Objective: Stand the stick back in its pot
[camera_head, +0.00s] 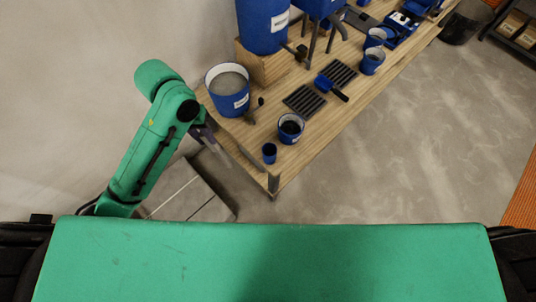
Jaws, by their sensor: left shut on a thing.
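My left gripper (208,136) is at the near left end of the wooden table, by its left edge. It is shut on the stick, which is small and blurred here; its outline is hard to separate from the fingers and table edge. A small dark blue pot (269,153) stands upright on the near corner of the table, to the right of the gripper and apart from it. A wider blue pot (291,128) with dark contents stands just behind it. I cannot tell which is the stick's pot. My right gripper is not in view.
A blue bucket (228,90) with grey contents stands behind the gripper on the wooden table (318,140). Dark slotted trays (304,101), a blue-and-black tool (331,87) and blue cups (372,62) lie farther along.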

